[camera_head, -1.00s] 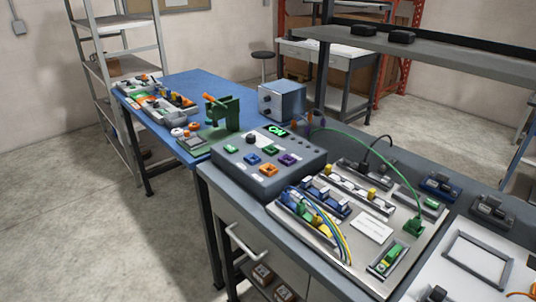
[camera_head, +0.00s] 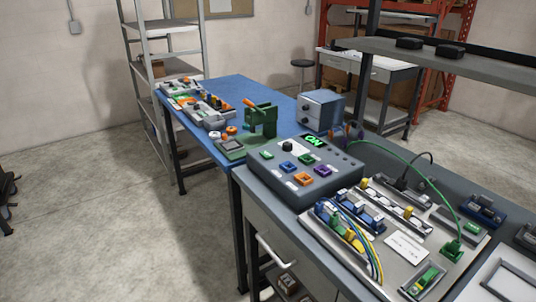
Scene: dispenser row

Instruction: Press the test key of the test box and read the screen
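The test box (camera_head: 285,182) is a grey box with a sloped top on the left end of the grey workbench. Its small dark screen (camera_head: 313,141) shows green text that looks like "ON". A black knob (camera_head: 288,146) sits left of the screen. Several coloured square keys are on its top: green (camera_head: 267,155), blue (camera_head: 287,166), orange (camera_head: 304,179), purple (camera_head: 323,170) and another green (camera_head: 305,158). I cannot read which one is the test key. Neither of my grippers is in view.
A board with wired modules (camera_head: 405,244) lies right of the box, with a green cable arching over it. A blue table (camera_head: 235,92) behind holds a green press (camera_head: 263,120) and parts trays. Open floor (camera_head: 100,220) lies at the left.

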